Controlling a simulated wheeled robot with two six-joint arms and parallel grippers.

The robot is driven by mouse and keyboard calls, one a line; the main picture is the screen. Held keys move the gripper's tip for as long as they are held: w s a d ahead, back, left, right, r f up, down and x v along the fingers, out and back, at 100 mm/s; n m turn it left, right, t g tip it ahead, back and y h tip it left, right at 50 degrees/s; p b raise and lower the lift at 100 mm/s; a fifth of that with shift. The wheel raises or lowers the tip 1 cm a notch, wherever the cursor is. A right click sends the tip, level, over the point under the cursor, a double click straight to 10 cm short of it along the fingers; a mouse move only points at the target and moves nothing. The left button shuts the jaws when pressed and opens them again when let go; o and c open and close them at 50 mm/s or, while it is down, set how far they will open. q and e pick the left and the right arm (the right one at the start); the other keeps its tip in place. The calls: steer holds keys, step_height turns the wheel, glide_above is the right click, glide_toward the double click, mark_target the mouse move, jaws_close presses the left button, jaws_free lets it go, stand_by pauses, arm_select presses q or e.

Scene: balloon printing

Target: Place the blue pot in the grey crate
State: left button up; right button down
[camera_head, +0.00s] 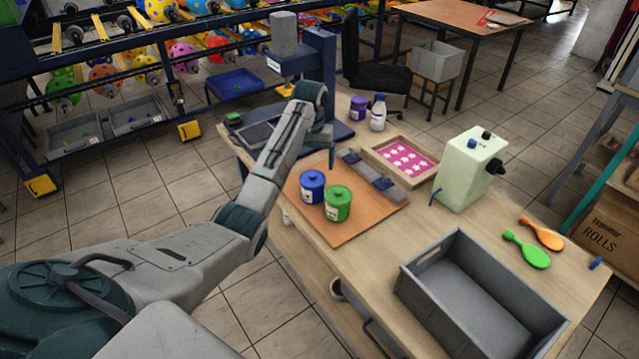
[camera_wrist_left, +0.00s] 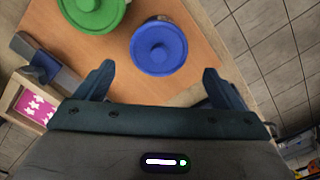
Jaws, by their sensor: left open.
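The blue pot (camera_head: 312,187) stands upright on an orange-brown board (camera_head: 330,228) on the workbench. It also shows from above in the left wrist view (camera_wrist_left: 159,47), ahead of the fingers. The green pot (camera_head: 338,203) stands close beside it, to its right in the head view. The grey crate (camera_head: 412,278) sits empty at the bench's front right. My left gripper (camera_wrist_left: 157,80) is open and empty above the board, with the blue pot beyond and between its fingertips in the wrist view. In the head view its fingers (camera_head: 331,150) are small. My right gripper is not in view.
A framed pink print tray (camera_head: 376,159) and a pale green machine (camera_head: 470,168) stand behind the board. A purple pot (camera_head: 358,108) and white bottle (camera_head: 378,113) stand at the back.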

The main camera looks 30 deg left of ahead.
mark_target(313, 175)
arm_select(q)
steer(key=f, duration=0.1)
steer(key=s+f, duration=0.1)
steer(key=f, duration=0.1)
steer(key=shift+f+p, duration=0.15)
steer(key=shift+p, duration=0.2)
steer(key=f, duration=0.1)
steer(key=f+p, duration=0.1)
steer(key=f, duration=0.3)
steer(key=shift+w+d+p, duration=0.2)
steer(key=shift+w+p, duration=0.1)
steer(key=shift+f, duration=0.65)
steer(key=c, duration=1.1)
steer(key=shift+r, duration=0.1)
steer(key=shift+r, duration=0.1)
